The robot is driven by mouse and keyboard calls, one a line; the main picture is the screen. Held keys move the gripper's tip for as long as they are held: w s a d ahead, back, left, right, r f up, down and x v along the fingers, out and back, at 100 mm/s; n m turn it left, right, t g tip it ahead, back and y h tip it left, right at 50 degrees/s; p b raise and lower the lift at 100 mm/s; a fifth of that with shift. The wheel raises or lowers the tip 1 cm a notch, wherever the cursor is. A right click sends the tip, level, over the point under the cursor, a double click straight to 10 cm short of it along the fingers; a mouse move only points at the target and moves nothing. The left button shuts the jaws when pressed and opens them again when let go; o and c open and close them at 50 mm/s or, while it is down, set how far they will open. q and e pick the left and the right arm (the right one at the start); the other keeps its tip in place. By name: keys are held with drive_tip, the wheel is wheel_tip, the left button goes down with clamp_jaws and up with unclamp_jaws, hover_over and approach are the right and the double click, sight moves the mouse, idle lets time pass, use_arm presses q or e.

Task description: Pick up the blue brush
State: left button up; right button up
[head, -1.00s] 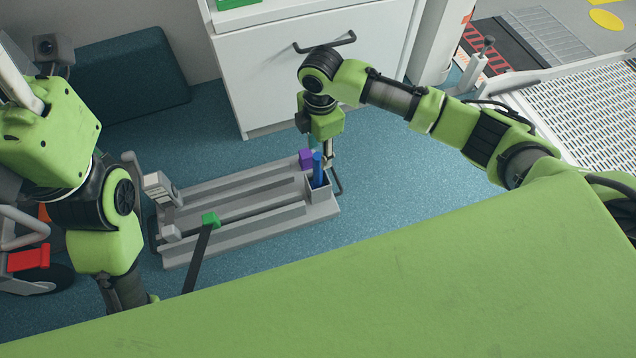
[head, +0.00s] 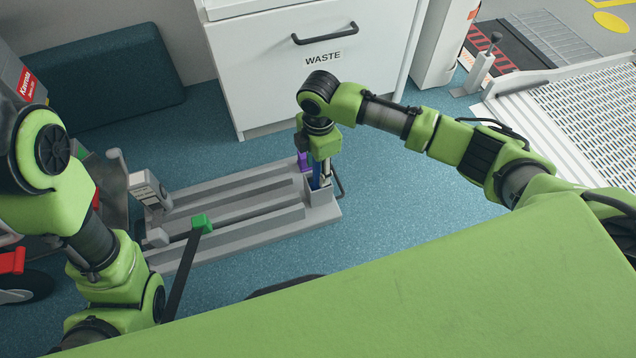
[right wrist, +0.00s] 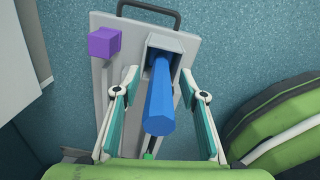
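The blue brush (right wrist: 161,100) stands upright in a small grey square holder (right wrist: 181,43) at the end of the grey tray. In the head view only a sliver of the brush (head: 317,172) shows beneath my right gripper (head: 322,165). In the right wrist view my right gripper (right wrist: 162,120) is open, with one finger on each side of the brush handle. There are gaps between the fingers and the handle. In the head view the left arm is at the left, and its gripper is not visible.
The grey grooved tray (head: 225,205) lies on the blue floor. A purple block (head: 303,161) is beside the holder, and a green block (head: 202,223) tops a dark bar. A white cabinet marked WASTE (head: 310,80) stands behind. The floor right of the tray is clear.

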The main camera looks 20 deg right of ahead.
clamp_jaws()
idle(0.3)
